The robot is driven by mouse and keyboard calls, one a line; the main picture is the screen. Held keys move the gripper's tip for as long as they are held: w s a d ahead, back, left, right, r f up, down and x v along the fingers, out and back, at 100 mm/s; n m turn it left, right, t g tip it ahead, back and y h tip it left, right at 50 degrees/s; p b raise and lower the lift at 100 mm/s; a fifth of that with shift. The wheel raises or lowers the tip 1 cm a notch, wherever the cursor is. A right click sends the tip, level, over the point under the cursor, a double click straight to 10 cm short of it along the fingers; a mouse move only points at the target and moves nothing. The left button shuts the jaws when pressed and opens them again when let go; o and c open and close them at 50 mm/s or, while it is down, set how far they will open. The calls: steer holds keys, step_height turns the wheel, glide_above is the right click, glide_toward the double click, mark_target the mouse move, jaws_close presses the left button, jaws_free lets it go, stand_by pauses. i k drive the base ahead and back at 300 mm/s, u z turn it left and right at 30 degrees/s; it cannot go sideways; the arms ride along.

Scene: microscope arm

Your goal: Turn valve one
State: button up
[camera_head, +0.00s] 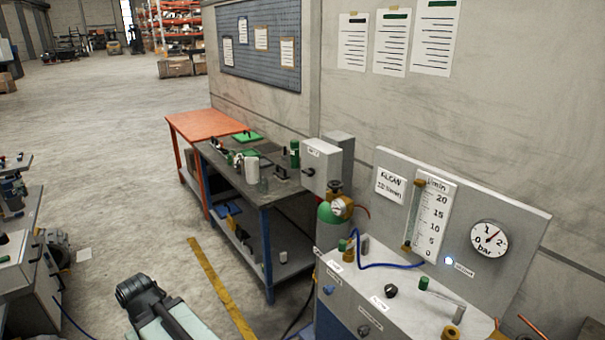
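A white and grey gas console (410,310) stands at the lower right. Several knobs are on it: a blue knob (329,289) on its front, a black knob (391,290) on its top and a grey knob (363,330) on its front. Their labels are too small to read, so I cannot tell which is valve one. A green gas cylinder (331,217) with a brass valve and small gauge (340,206) stands behind the console. My arm shows at the bottom left of centre, apart from the console. No gripper fingers are visible.
A flow tube (414,216) and a round bar gauge (489,239) are on the upright panel (520,225). A blue hose (390,265) lies on the console top. A cluttered workbench (237,167) stands behind. Open floor (100,200) lies to the left.

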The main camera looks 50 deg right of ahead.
mark_target(337, 184)
steer(key=z, duration=0.1)
steer(key=i, duration=0.9)
steer(key=z, duration=0.3)
steer(key=k, duration=0.6)
steer(key=u, duration=0.4)
steer(key=k, duration=0.1)
steer(key=z, duration=0.6)
steer(key=i, duration=0.7)
steer(key=u, duration=0.05)
